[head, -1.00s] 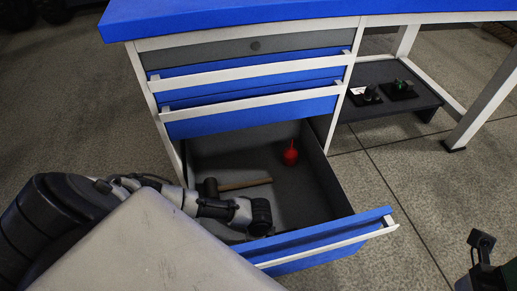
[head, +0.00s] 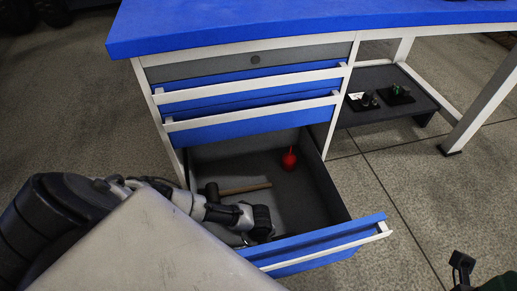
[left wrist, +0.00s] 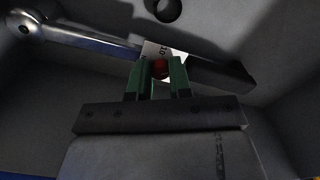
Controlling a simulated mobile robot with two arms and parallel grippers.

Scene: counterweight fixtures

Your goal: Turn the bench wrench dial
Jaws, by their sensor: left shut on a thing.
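In the left wrist view, a wrench (left wrist: 90,38) with a silver shaft and round head at upper left has a dark handle (left wrist: 222,75) on the right. A white marked plate (left wrist: 152,50) sits at its middle, by a small red part, which I take for the dial (left wrist: 160,68). My left gripper (left wrist: 158,78) has green fingers shut on this red part. In the head view my left arm reaches into the open bottom drawer (head: 330,190); its fingertips and most of the wrench are hidden.
The drawer also holds a hammer with a wooden handle (head: 245,188) and a red bottle-like thing (head: 289,159). The blue workbench top (head: 250,25) is above. A dark low shelf (head: 395,115) carries small items.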

